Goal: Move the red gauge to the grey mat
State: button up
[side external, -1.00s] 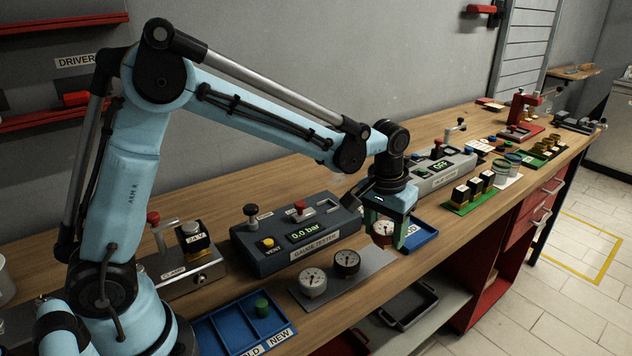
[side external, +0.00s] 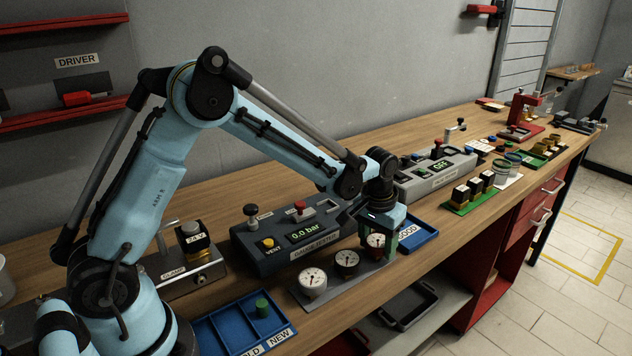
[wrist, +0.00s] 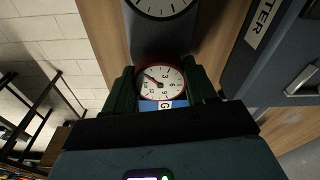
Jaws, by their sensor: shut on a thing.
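The red gauge (side external: 376,240), a white dial with a red rim, is held between the green fingers of my gripper (side external: 378,246). In the wrist view the gauge (wrist: 160,82) sits between both fingers (wrist: 160,90), its dial facing the camera. The grey mat (side external: 352,279) lies in front of the gauge tester. The red gauge is over or at the mat's right end; I cannot tell whether it touches. A white gauge (side external: 313,281) and a black gauge (side external: 347,260) stand on the mat. The black gauge's dial shows at the wrist view's top (wrist: 162,6).
The gauge tester (side external: 300,238) stands close behind the mat. A blue tray (side external: 418,236) lies just right of my gripper. Another blue tray (side external: 228,326) with a green piece (side external: 262,307) is at the front left. The bench's front edge runs close by.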

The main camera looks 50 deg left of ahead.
aim_at(374, 244)
jog(key=o, duration=1.1)
jog(key=shift+f, duration=0.1)
jog(key=shift+o, duration=0.2)
notch_tip(374, 244, up, 12)
jog(key=s, duration=0.1)
jog(key=s+a+m+t, duration=0.2)
jog(key=s+t, duration=0.3)
jog(key=s, duration=1.2)
jog(key=shift+r+t, duration=0.4)
jog(key=shift+r, duration=0.05)
